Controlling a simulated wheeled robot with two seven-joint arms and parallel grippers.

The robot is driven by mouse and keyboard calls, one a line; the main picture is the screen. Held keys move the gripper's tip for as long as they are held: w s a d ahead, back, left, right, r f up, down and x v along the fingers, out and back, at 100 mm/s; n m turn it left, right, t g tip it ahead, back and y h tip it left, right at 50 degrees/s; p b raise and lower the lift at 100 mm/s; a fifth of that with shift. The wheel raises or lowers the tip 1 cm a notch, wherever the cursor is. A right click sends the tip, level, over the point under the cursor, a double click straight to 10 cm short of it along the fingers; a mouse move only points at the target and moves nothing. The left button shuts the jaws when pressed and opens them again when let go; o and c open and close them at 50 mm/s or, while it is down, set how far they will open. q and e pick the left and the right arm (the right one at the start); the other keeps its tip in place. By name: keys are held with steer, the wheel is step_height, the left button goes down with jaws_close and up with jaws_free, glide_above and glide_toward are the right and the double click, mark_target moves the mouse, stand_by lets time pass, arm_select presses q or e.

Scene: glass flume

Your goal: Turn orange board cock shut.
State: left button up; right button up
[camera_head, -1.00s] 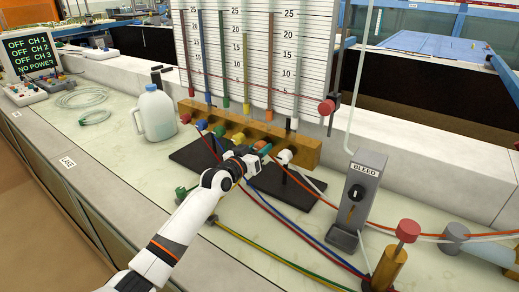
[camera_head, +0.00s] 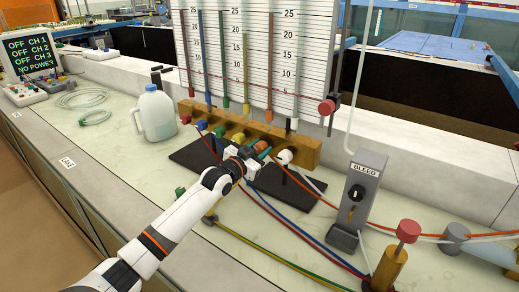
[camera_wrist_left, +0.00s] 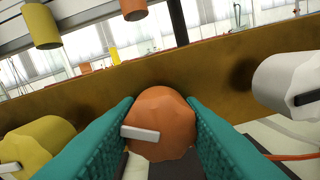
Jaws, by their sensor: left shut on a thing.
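The orange cock (camera_wrist_left: 160,122) is a round faceted knob with a white pointer bar on its face, on the front of the brass manifold bar (camera_head: 298,146). In the left wrist view the pointer lies nearly level, slightly tilted, and points left. My left gripper (camera_head: 256,155) is at the orange cock, its two teal fingers on either side of the knob, shut on it. In the head view the gripper mostly hides the knob. The yellow cock (camera_wrist_left: 38,142) is to its left and the white cock (camera_wrist_left: 288,84) to its right. My right gripper is out of view.
The manometer board (camera_head: 262,60) with coloured tubes stands behind the bar. A plastic jug (camera_head: 156,114) is at left. The grey BLEED box (camera_head: 361,195) stands at right. Coloured hoses (camera_head: 290,230) run over the bench in front.

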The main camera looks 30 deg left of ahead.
arm_select(q)
steer(key=m+p, duration=0.1)
steer(key=m, duration=0.5)
steer(key=shift+m, duration=0.3)
steer(key=m+p, duration=0.1)
steer(key=m, duration=0.5)
stand_by(0.4)
steer(key=o, duration=1)
steer(key=shift+s, duration=0.1)
steer(key=shift+s+a+b, duration=0.15)
steer(key=shift+s+a, duration=0.15)
steer(key=shift+s, duration=1.65)
steer(key=shift+s+a+b, duration=0.15)
steer(key=shift+s+a, duration=0.1)
steer(key=shift+s, duration=1.75)
steer(key=shift+s+a+b, duration=0.15)
steer(key=shift+s+a, duration=0.15)
steer(key=shift+s, duration=1.65)
